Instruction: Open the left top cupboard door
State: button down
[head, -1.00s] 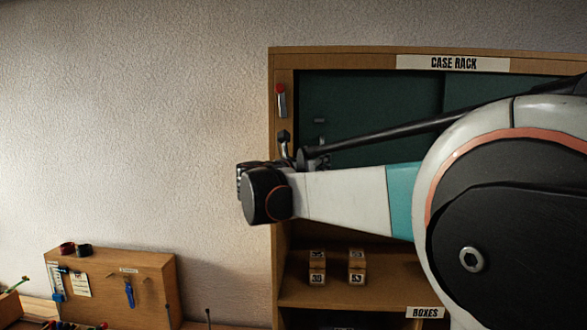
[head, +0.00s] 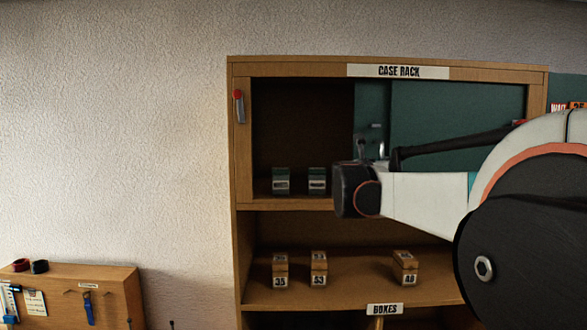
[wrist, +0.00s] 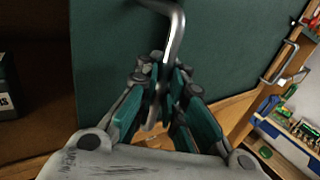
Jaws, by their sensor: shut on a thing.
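The left top cupboard door (head: 371,101) is a dark green sliding panel in the wooden case rack. It stands slid to the right, partly overlapping the right green panel (head: 460,105), and the left part of the top compartment is open. In the wrist view the door (wrist: 235,60) fills the upper middle. Its bent metal handle (wrist: 176,38) passes between my fingers. My gripper (wrist: 163,78) is shut on this handle. In the head view my gripper (head: 371,146) is at the handle, with its fingers partly hidden by my wrist.
Two small boxes (head: 281,181) (head: 317,181) stand inside the open part. Numbered wooden boxes (head: 319,268) sit on the shelf below. The rack's left post (head: 240,150) carries a red-topped piece. In the wrist view, another metal handle (wrist: 280,64) shows at the right.

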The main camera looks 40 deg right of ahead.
jog(key=shift+s+d+f, duration=0.1)
jog(key=shift+s+d, duration=0.3)
jog(key=shift+d, duration=0.1)
jog(key=c, duration=2)
grip_release()
jog(key=shift+s, duration=0.1)
